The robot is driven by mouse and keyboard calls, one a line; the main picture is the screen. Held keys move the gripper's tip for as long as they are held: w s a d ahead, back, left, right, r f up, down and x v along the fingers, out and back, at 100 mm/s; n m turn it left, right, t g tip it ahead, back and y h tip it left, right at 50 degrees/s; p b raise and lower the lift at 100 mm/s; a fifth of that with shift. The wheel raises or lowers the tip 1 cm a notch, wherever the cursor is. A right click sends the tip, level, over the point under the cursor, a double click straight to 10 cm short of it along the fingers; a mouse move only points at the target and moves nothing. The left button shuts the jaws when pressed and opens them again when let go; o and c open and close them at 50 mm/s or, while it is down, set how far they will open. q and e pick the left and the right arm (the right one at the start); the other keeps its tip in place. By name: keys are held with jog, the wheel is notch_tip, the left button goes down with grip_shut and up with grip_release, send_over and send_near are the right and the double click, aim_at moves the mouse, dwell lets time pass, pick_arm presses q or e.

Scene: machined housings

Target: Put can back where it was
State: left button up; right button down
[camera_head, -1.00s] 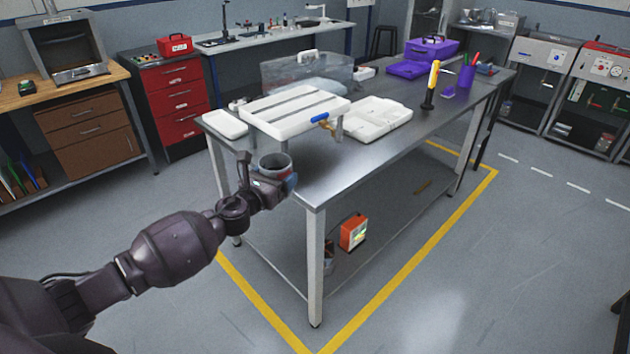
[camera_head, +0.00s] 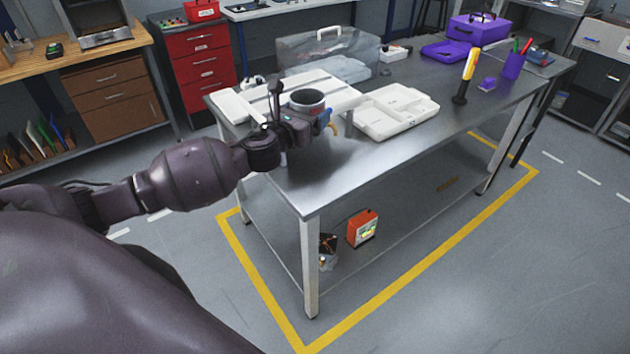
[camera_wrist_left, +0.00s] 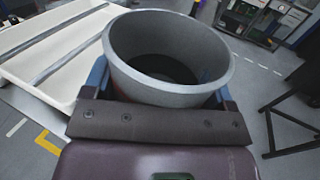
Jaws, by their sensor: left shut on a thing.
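The can (camera_head: 307,98) is an open-topped grey cylinder, upright, with its dark inside showing in the left wrist view (camera_wrist_left: 168,52). My left gripper (camera_head: 314,122) is shut on the can, with blue finger pads on both sides of it in the left wrist view. In the head view the can is above the near-left part of the steel table (camera_head: 360,170), in front of the white raised tray (camera_head: 342,92). I cannot tell how high the can is above the table. My right gripper is not in view.
A white compartment tray (camera_head: 392,112) lies right of the can. A clear bin (camera_head: 325,58) stands behind. A yellow-handled tool (camera_head: 466,76) and a purple cup (camera_head: 513,66) stand farther right. The table's near-right top is clear. An orange box (camera_head: 362,228) sits on the lower shelf.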

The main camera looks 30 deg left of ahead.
pick_arm(q)
notch_tip(320, 180, down, 15)
jog(key=b, duration=0.5)
jog(key=shift+s+f, duration=0.15)
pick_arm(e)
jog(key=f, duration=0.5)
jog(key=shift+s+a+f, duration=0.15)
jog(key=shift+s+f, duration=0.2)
pick_arm(q)
notch_tip(320, 180, down, 4)
jog(key=shift+f+b, duration=0.1)
jog(key=shift+b, duration=0.85)
jog(key=shift+a, duration=0.1)
jog(key=shift+f, duration=0.1)
jog(key=o, duration=0.8)
jog(key=shift+o, duration=0.4)
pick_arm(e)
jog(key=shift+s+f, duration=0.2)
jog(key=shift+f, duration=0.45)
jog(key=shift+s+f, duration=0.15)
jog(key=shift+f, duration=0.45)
